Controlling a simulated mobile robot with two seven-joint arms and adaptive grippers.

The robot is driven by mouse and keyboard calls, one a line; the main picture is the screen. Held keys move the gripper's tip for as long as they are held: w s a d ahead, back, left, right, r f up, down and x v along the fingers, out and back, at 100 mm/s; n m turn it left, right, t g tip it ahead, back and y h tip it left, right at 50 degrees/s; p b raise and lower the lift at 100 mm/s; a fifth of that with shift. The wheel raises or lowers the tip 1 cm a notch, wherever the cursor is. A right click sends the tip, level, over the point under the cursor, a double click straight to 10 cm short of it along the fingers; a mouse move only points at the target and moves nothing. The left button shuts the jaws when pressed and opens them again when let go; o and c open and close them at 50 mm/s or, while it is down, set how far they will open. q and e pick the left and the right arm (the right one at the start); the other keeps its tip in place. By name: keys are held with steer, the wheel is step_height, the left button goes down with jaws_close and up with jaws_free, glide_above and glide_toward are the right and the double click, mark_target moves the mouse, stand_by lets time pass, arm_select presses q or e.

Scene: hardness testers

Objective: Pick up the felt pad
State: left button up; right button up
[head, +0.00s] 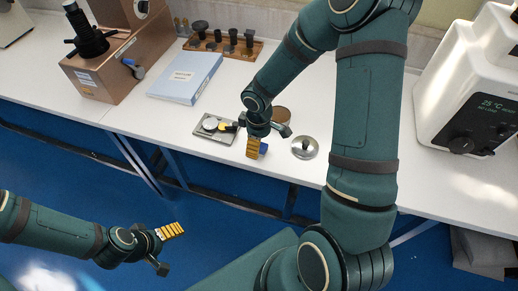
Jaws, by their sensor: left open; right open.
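A small dark blue patch (263,149), which may be the felt pad, shows at the white bench's front edge. It is mostly hidden behind my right gripper (254,147), so its shape is unclear. My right gripper is open, with its yellow fingers pointing down over this patch; I cannot tell whether they touch it. My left gripper (171,231) is open and empty, low in front of the bench and over the blue floor.
A grey tray (201,134) with small round pieces lies left of my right gripper. A brown round piece (282,114) and a shiny metal dish (304,148) are close by. A blue booklet (185,77), wooden rack (222,46) and white tester (468,85) stand further off.

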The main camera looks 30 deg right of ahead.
steer(key=f, duration=0.2)
steer(key=f+b, duration=0.1)
steer(key=f, duration=0.1)
steer(key=shift+w+d+f, duration=0.15)
steer(key=shift+w+d, duration=0.05)
steer(key=c, duration=1.3)
steer(key=shift+o, duration=0.2)
step_height(320, 180, up, 9)
steer(key=p, duration=0.2)
steer(key=shift+p, duration=0.3)
steer(key=shift+r, duration=0.6)
